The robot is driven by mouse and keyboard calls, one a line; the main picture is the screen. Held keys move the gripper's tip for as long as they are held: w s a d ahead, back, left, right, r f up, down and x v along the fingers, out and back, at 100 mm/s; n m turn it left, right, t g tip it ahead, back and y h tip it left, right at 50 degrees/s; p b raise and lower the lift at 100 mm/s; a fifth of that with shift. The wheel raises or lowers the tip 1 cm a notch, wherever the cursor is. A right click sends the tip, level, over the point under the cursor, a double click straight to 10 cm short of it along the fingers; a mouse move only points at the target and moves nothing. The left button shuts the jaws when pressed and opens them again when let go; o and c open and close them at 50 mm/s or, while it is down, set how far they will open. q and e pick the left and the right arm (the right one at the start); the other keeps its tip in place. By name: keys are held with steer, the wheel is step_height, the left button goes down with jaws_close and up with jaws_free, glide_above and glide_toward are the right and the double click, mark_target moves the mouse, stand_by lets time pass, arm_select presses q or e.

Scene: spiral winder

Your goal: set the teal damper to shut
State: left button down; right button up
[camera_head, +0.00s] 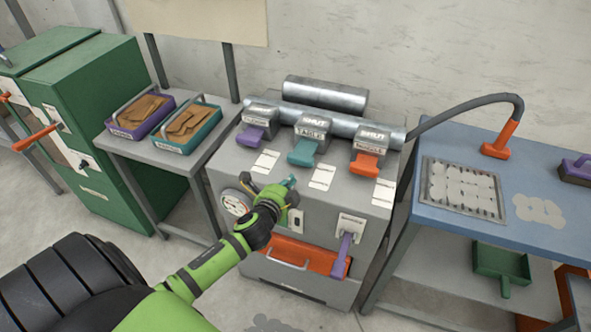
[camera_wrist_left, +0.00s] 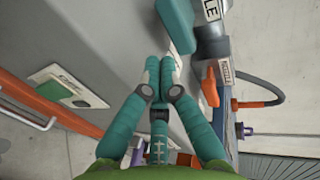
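The teal damper (camera_head: 303,152) is the middle one of three on top of the grey machine (camera_head: 225,178). Its grey housing bears a "TABLE" label, and "SHUT" shows on the housing top behind it. The teal handle sticks out toward me and slopes down. Part of it shows at the top of the left wrist view (camera_wrist_left: 176,24). My left gripper (camera_head: 291,182) is in front of the machine's upper front edge, below and apart from the handle. In the left wrist view its fingertips (camera_wrist_left: 160,68) are together with nothing seen between them. My right gripper is not in view.
A purple damper (camera_head: 250,136) and an orange damper (camera_head: 367,163) flank the teal one. A gauge (camera_head: 235,203), a purple lever (camera_head: 344,255) and an orange drawer (camera_head: 300,255) are on the machine's front. A blue table (camera_head: 460,222) stands right, trays (camera_head: 187,128) left.

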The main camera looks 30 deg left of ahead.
mark_target(299, 163)
arm_select(q)
steer(key=w, duration=0.2)
steer(key=w+a, duration=0.1)
steer(key=w, duration=0.1)
steer(key=shift+w+f+p, duration=0.1)
steer(key=shift+w+p, duration=0.15)
steer(key=shift+p, duration=0.05)
steer(key=shift+w+a+b, duration=0.2)
steer(key=shift+w, duration=0.6)
steer(key=shift+w+a+b, duration=0.15)
steer(key=shift+w, duration=0.6)
